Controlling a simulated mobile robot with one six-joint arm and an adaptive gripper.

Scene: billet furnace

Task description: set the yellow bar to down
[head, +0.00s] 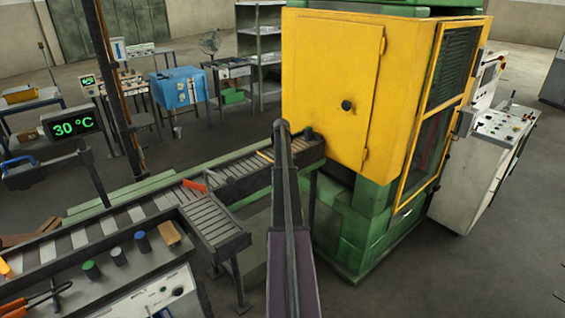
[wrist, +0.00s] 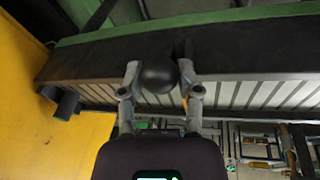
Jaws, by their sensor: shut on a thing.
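A short yellow bar (head: 265,156) shows at the far roller conveyor, just left of my arm; my arm hides what lies beyond it. In the wrist view my gripper (wrist: 159,76) is shut on a round black knob (wrist: 158,77), one finger on each side. Whether this knob belongs to the yellow bar cannot be told, as its stem is hidden. The dark conveyor rail (wrist: 105,58) runs behind the knob. In the head view my arm hides the gripper and knob.
The yellow cabinet (head: 325,90) on a green base stands close to the right of my arm, with a small dark knob on its door. An orange-red bar (head: 195,186) lies on the conveyor (head: 228,234). A display (head: 72,128) reads 30 °C. Floor at the right front is clear.

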